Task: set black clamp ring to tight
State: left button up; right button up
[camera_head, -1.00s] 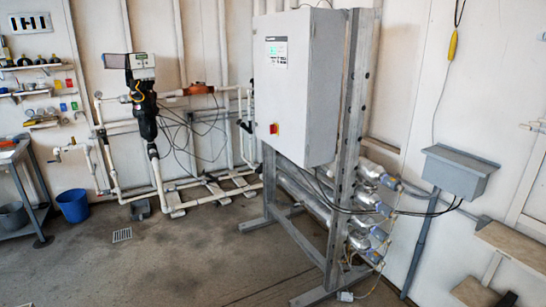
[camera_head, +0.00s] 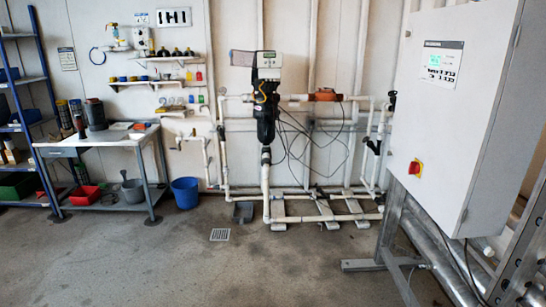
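I cannot make out the black clamp ring in the head view. A black filter unit (camera_head: 266,112) with a grey display head (camera_head: 268,62) stands on white pipework against the back wall. Dark cylindrical parts (camera_head: 95,114) stand on the workbench at the left, too small to identify. Metal reactor tubes (camera_head: 440,262) run beneath the grey control cabinet (camera_head: 452,110) at the right, partly cut off by the picture edge. Neither of my grippers is in view.
The workbench (camera_head: 150,137) and blue shelving (camera_head: 38,70) stand at the left. A blue bucket (camera_head: 186,193) and a floor drain (camera_head: 220,235) are near the pipework. The cabinet's steel frame (camera_head: 390,235) stands on the right. The middle floor is open.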

aim_at(264, 115)
jog(key=i+u, duration=0.15)
jog(key=i, duration=2.25)
jog(key=i+l+z, duration=0.1)
jog(key=i+z, duration=0.15)
jog(key=i, duration=0.85)
jog(key=i+j+z, duration=0.15)
jog(key=i+z, duration=0.15)
jog(key=i, duration=0.75)
jog(key=i+l+u, duration=0.1)
jog(key=i, duration=0.45)
jog(key=l, duration=0.1)
